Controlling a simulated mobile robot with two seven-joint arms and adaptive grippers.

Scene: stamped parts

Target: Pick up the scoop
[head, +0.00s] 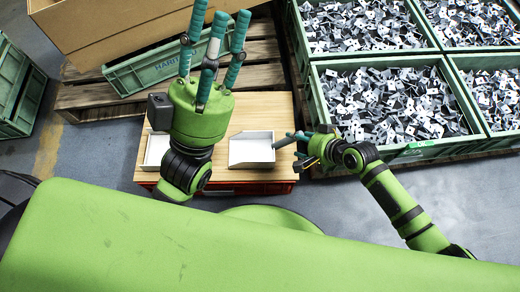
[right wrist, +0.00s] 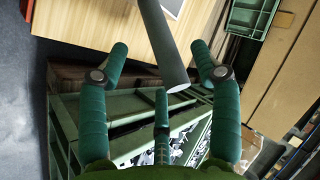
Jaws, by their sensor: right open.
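The scoop (head: 252,150) has a pale, open pan and lies on the wooden tabletop, with its grey handle pointing right. In the right wrist view the handle (right wrist: 163,42) comes down from the top, and its end lies between the spread fingers. My right gripper (head: 300,146) is beside the handle end at the table's right edge. It is open, and its fingers (right wrist: 160,85) show no clear contact with the handle. My left gripper (head: 212,50) is raised close to the camera, left of the scoop, with its fingers apart and nothing seen between them.
A white tray (head: 153,153) stands on the table's left, partly hidden by my left arm. Green crates of metal parts (head: 395,105) stand close to the table's right side. A green crate (head: 145,73) and cardboard box (head: 120,30) are behind. Bare wood (head: 262,108) lies behind the scoop.

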